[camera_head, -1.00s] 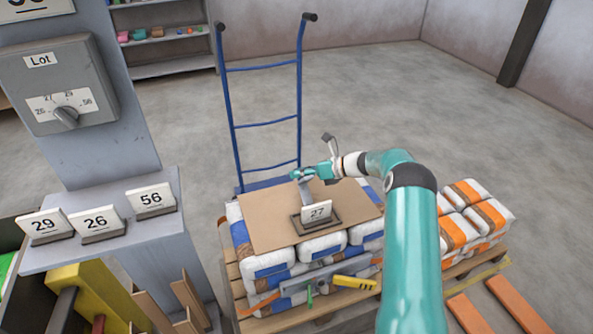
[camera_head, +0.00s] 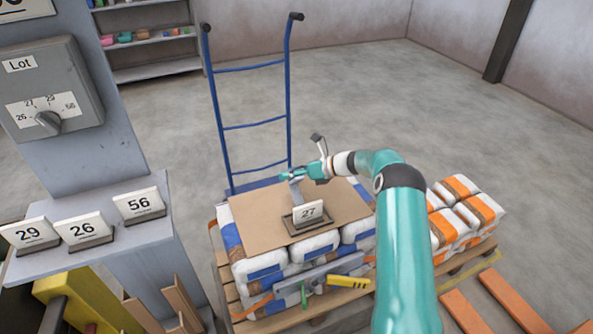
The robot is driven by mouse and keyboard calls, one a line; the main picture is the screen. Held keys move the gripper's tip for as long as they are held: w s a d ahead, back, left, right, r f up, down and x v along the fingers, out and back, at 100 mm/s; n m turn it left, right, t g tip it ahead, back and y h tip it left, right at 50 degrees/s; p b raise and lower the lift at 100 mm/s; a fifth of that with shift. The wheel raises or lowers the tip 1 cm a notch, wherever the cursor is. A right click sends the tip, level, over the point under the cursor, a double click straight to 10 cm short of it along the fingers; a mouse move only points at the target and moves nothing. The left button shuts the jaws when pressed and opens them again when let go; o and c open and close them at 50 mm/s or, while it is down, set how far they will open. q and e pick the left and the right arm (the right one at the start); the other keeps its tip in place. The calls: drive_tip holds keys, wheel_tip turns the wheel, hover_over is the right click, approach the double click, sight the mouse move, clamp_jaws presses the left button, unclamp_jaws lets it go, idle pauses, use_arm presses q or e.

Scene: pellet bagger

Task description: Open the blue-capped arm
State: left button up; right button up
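I cannot make out a blue-capped arm in the head view. A grey bar (camera_head: 326,273) runs along the front of the bag stack, with a yellow black-striped piece (camera_head: 348,283), a green piece (camera_head: 303,296) and an orange piece (camera_head: 254,307) near it. My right gripper (camera_head: 291,177) is above the far part of the cardboard sheet (camera_head: 260,216), just behind the card marked 27 (camera_head: 308,211). A grey piece stands between gripper and card. The fingers are too small to tell whether they are open or shut. My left gripper is not in view.
White bags with blue bands (camera_head: 262,267) lie under the cardboard on a wooden pallet (camera_head: 228,281). A blue hand truck (camera_head: 253,126) stands behind. Orange-banded bags (camera_head: 470,212) lie at right. A grey cabinet (camera_head: 150,250) with cards 29, 26 and 56 stands at left.

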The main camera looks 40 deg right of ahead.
drive_tip(key=shift+s+a+f, duration=0.1)
drive_tip(key=shift+a+f, duration=0.05)
drive_tip(key=shift+f, duration=0.2)
drive_tip(key=v, duration=1.2)
drive_tip(key=shift+r, duration=0.25)
